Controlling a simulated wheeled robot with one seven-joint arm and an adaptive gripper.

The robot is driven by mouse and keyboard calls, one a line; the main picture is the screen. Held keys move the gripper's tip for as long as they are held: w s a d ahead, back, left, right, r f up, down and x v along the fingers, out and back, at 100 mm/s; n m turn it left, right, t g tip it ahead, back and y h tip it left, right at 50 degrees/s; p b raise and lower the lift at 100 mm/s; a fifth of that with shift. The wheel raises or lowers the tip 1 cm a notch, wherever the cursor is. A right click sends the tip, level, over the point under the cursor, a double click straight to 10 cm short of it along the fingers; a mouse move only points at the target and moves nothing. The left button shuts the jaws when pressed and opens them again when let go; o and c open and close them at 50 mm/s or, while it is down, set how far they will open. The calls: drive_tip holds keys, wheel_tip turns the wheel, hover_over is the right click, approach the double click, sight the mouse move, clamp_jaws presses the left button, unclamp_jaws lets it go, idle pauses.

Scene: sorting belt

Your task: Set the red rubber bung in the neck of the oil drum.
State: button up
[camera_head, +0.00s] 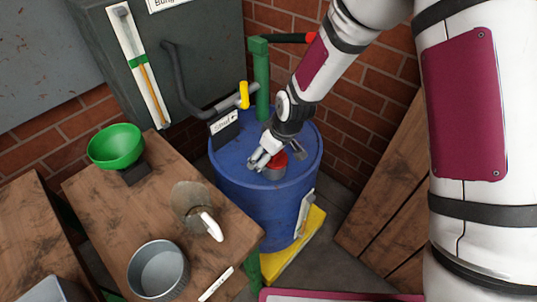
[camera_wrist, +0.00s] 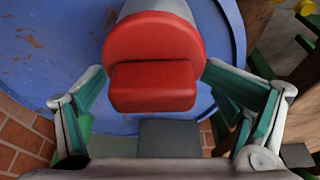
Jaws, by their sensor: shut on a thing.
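The blue oil drum (camera_head: 228,170) stands upright beside the wooden bench. The red rubber bung (camera_head: 280,161) is at its short grey neck (camera_head: 273,174), on the drum's top. My gripper (camera_head: 272,156) reaches down from the upper right and is shut on the bung. In the wrist view the bung (camera_wrist: 153,85) sits between the two fingers, its wide round part towards the pale neck (camera_wrist: 158,7). The bung covers the neck's mouth from view. I cannot tell whether the bung is inside the neck or just over it.
A green hand pump (camera_head: 262,80) with a red handle rises behind the neck.

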drive_tip(key=shift+d+f, duration=0.25)
drive_tip(key=shift+d, duration=0.25)
drive_tip(key=shift+d+f, duration=0.2)
drive_tip(key=shift+d, duration=0.3)
drive_tip(key=o, duration=1.3)
drive_tip(key=shift+d, duration=0.1)
drive_tip(key=shift+w, duration=0.1)
drive_tip(key=shift+r, duration=0.25)
drive_tip(key=v, duration=0.8)
drive_tip(key=a+v, duration=0.1)
drive_tip(key=v, duration=0.2)
drive_tip(key=shift+d+r, duration=0.1)
drive_tip(key=shift+r, duration=0.45)
